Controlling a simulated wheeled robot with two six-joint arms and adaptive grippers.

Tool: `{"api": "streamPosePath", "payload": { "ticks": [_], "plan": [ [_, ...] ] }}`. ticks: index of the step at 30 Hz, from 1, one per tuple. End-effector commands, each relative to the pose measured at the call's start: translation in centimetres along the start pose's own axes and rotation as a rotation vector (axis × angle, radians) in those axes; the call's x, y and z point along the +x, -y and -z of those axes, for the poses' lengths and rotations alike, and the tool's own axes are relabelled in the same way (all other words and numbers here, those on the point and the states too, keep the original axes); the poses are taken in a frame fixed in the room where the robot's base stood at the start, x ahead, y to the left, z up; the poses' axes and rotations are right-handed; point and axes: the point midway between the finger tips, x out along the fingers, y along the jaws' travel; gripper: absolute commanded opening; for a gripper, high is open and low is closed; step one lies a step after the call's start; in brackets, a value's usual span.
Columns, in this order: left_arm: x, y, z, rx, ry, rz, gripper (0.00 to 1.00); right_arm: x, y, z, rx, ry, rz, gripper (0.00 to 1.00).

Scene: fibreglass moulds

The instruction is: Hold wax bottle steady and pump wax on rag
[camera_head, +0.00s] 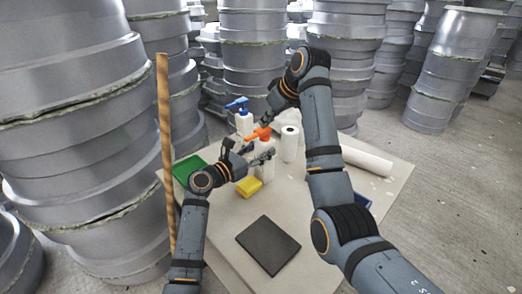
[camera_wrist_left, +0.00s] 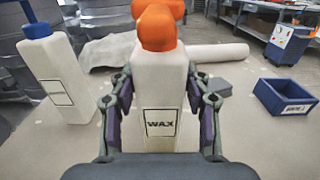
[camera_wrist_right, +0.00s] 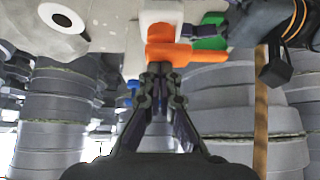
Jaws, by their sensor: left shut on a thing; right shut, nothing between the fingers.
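The white wax bottle (camera_wrist_left: 161,90) stands upright with an orange pump head (camera_wrist_left: 160,25). Its WAX label faces my left wrist camera. In the head view the orange pump (camera_head: 260,133) shows above the bottle. My left gripper (camera_head: 263,158) is shut around the bottle's body, one finger on each side. My right gripper (camera_wrist_right: 160,70) is shut and empty, its fingertips close by the orange pump head (camera_wrist_right: 172,50); contact is unclear. A pale crumpled cloth (camera_wrist_left: 108,50), perhaps the rag, lies behind the bottle in the left wrist view.
A blue-topped bottle (camera_head: 243,120) stands beside the wax bottle. A wooden pole (camera_head: 165,150) stands at left. Grey mould stacks surround the table.

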Motion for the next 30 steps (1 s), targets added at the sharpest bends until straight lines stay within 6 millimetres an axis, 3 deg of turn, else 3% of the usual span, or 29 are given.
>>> {"api": "streamPosePath", "payload": {
  "ticks": [5, 19, 30],
  "plan": [
    [0.0, 0.0, -0.1, 0.0, 0.001, 0.0, 0.09, -0.1, 0.0, 0.0, 0.001, 0.004, 0.002, 0.0],
    [0.0, 0.0, -0.1, 0.0, 0.001, 0.0, 0.09, -2.6, 0.0, 1.8, 0.001, 0.002, 0.001, 0.0],
    [0.0, 0.0, -0.1, 0.0, 0.001, 0.0, 0.09, -2.8, 0.0, 1.9, 0.001, 0.002, 0.001, 0.0]
  ]
}}
